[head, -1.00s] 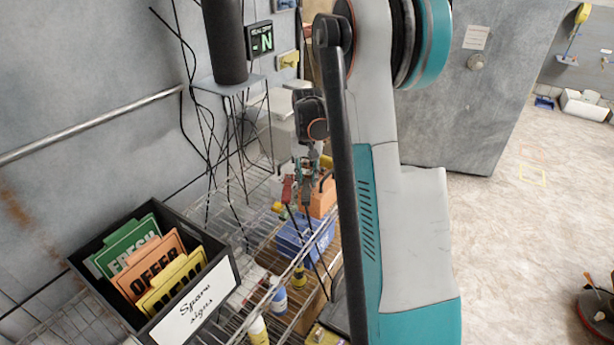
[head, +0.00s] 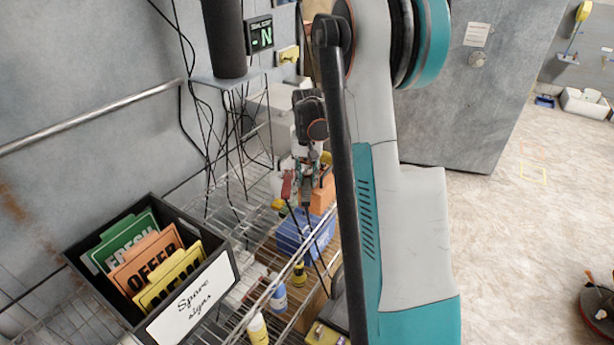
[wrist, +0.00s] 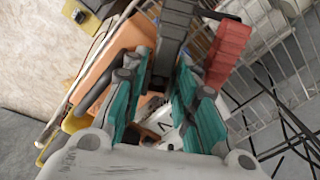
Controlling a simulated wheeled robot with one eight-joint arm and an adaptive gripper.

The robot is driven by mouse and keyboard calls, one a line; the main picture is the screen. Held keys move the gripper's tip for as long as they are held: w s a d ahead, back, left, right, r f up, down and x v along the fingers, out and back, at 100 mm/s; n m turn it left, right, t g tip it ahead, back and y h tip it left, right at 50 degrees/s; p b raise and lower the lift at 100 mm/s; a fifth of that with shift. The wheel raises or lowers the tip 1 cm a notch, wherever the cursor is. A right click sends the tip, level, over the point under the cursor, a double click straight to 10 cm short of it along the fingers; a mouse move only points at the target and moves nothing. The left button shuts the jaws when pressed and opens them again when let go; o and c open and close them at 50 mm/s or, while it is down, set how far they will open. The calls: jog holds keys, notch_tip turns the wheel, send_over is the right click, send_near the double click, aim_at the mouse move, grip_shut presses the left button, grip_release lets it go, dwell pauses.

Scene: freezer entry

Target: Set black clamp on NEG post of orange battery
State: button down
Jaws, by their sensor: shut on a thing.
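My gripper (head: 306,165) points down over the wire shelf, in front of the orange battery (head: 322,196). It is shut on the black clamp (head: 306,192), whose dark body also shows between the fingers in the wrist view (wrist: 172,42). The orange battery fills the upper left of the wrist view (wrist: 108,72), beside the fingers. A red clamp (head: 287,184) is just left of the black one; in the wrist view it is right of the fingers (wrist: 228,52). What bears the red clamp is unclear. The NEG post and its marking cannot be made out; my gripper partly hides the battery.
A blue box (head: 292,236) stands nearer than the battery on the wire shelf, with cables hanging past it. A black bin of spare signs (head: 200,303) is at lower left. Small bottles (head: 278,293) stand below.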

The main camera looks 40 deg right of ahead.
jog(key=shift+f, duration=0.4)
jog(key=c, duration=1.2)
grip_release()
jog(key=shift+r, duration=0.1)
notch_tip(320, 180, up, 12)
